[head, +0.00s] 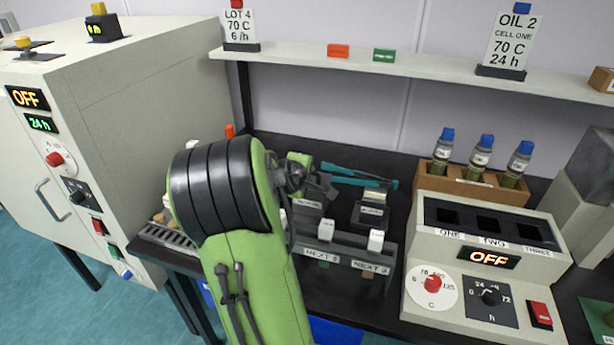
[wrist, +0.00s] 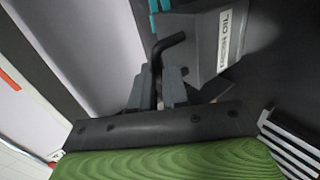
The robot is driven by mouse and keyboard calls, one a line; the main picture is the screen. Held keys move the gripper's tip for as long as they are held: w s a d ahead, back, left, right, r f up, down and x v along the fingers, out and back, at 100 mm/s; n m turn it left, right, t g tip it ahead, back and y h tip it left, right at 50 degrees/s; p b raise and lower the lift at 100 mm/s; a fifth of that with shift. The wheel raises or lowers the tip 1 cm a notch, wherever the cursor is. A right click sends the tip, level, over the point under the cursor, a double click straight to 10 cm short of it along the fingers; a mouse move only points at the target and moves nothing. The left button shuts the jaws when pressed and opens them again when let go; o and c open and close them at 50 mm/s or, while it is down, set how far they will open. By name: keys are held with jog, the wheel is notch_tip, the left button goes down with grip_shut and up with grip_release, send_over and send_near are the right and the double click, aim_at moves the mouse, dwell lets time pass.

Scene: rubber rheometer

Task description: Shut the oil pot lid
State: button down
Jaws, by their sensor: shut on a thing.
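The oil pot (wrist: 205,45) is a dark grey block with a white label reading FRESH OIL, upside down in the wrist view. In the head view the pot (head: 307,208) is partly hidden behind my arm. A black bent rod (wrist: 172,41), which looks like the lid's handle, runs beside the pot. My gripper (wrist: 157,88) is shut on this rod, one grey finger on each side. In the head view my gripper (head: 318,188) is small and dark beside the pot. I cannot make out the lid's edge or its angle.
A teal-handled tool (head: 345,175) lies behind the pot. A small labelled block (head: 372,211) and a rack (head: 345,253) marked NEXT stand to the right. The heater (head: 480,297) reads OFF, with a wooden vial rack (head: 470,186) behind it. A shelf (head: 430,66) overhangs the bench.

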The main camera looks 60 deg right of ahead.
jog(key=shift+w+a, duration=0.1)
jog(key=shift+w, duration=0.15)
jog(key=c, duration=1.2)
grip_release()
jog(key=shift+o, duration=0.2)
jog(key=shift+s, duration=0.1)
jog(key=p+v, duration=0.4)
jog(key=v, duration=1.1)
jog(key=shift+a+p, duration=0.3)
jog(key=shift+p, duration=0.1)
jog(key=shift+r, duration=0.15)
jog(key=w+a+r+m+t+y+p, duration=0.1)
jog(key=a+r+t+y+p, duration=0.2)
jog(key=a, duration=0.8)
jog(key=a+r+m+t+y+p, duration=0.1)
jog(key=a+r+y+p, duration=0.4)
jog(key=a, duration=0.6)
jog(key=s+a+y, duration=0.3)
jog(key=s+a, duration=0.2)
jog(key=a, duration=0.4)
jog(key=shift+r+n+p, duration=0.3)
jog(key=shift+r+p, duration=0.1)
jog(key=shift+r, duration=0.05)
